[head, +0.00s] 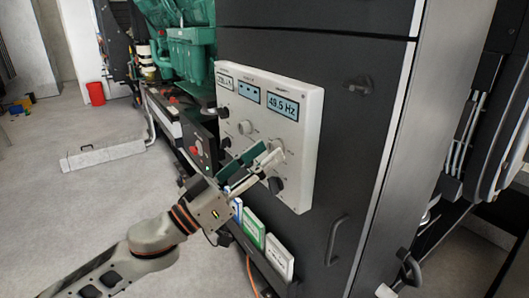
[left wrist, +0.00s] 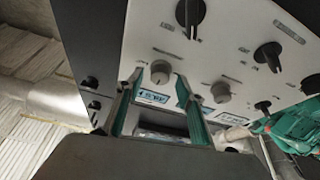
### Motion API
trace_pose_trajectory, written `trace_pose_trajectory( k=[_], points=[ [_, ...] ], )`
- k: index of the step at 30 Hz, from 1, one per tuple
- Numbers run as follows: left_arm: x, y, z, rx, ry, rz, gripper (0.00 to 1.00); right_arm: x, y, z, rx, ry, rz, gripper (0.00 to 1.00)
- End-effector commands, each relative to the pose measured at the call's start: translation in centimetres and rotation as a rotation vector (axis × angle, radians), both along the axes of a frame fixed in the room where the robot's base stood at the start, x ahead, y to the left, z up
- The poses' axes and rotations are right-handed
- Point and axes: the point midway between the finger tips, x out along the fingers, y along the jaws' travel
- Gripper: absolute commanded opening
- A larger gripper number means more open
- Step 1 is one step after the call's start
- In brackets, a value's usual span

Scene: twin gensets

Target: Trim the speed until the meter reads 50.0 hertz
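The white control panel (head: 303,170) is on the dark cabinet, with a row of meters on top. The right meter (head: 283,105) reads 49.5 Hz. The other two readings are too small to read. My left gripper (head: 268,153) is at the panel's lower right part, its fingers apart. In the left wrist view the panel (left wrist: 225,40) appears upside down, and a grey knob (left wrist: 160,72) lies between the open fingertips. I cannot tell whether they touch it. Another grey knob (left wrist: 221,92) and black knobs (left wrist: 268,55) are beside it. The knob labels are too small to read. My right gripper is not seen.
A black knob (head: 275,185) sits low on the panel, close to my left gripper. A cabinet handle (head: 336,240) sticks out at lower right. Binders (head: 279,257) stand below the panel. A green engine (head: 190,55) is behind. The floor at left is mostly clear.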

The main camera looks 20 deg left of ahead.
Motion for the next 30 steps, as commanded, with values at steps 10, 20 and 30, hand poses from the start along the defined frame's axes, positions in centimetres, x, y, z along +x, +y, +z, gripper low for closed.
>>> trace_pose_trajectory(
  k=[10,20,30],
  points=[
    [0.70,-0.53,0.27,0.001,0.002,0.000,0.38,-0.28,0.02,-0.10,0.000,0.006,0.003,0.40],
    [0.68,-0.51,0.27,0.001,0.001,0.000,0.00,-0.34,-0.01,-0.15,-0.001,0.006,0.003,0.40],
    [0.74,-0.42,0.31,0.039,-0.028,0.001,0.00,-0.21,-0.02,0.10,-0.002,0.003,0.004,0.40]
  ],
)
